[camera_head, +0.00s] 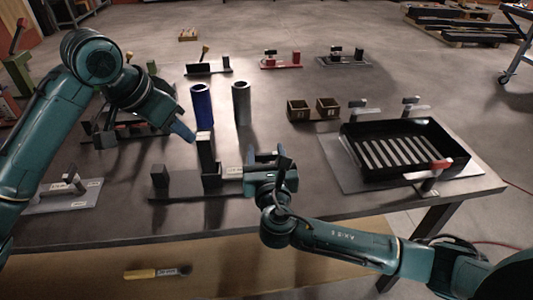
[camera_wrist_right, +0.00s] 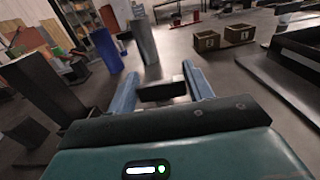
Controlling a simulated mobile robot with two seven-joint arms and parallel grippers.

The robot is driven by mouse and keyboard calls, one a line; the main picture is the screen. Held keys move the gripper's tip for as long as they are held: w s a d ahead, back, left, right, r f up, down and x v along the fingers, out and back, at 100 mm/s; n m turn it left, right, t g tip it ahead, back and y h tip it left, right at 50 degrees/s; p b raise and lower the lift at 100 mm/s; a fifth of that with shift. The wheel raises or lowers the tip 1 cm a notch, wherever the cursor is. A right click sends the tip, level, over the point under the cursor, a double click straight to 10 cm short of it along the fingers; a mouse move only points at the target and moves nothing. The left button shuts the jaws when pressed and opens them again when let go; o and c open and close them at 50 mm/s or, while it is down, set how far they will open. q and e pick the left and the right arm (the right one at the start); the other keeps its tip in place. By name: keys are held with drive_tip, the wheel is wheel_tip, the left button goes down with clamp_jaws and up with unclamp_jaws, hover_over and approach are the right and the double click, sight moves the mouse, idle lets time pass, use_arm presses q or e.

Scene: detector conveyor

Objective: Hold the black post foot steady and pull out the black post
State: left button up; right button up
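The black post (camera_head: 206,152) stands upright on the black post foot (camera_head: 176,187), a flat dark plate near the front of the table. In the right wrist view, a tall dark upright block that looks like the post (camera_wrist_right: 45,88) is at the left. My left gripper (camera_head: 186,134) is left of the post's upper part, apparently apart from it; its fingers overlap in view. My right gripper (camera_head: 264,153) is right of the post, by the foot's right end. Its fingers are spread in the right wrist view (camera_wrist_right: 160,85), with a small dark block between them; contact is unclear.
A blue cylinder (camera_head: 202,106) and a grey cylinder (camera_head: 241,103) stand behind the post. Two small brown boxes (camera_head: 299,110) and a black slotted tray (camera_head: 432,130) with clamps are to the right. A clamp on a plate (camera_head: 70,186) is at left.

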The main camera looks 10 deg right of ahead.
drive_tip(key=c, duration=1.1)
drive_tip(key=shift+o, duration=0.2)
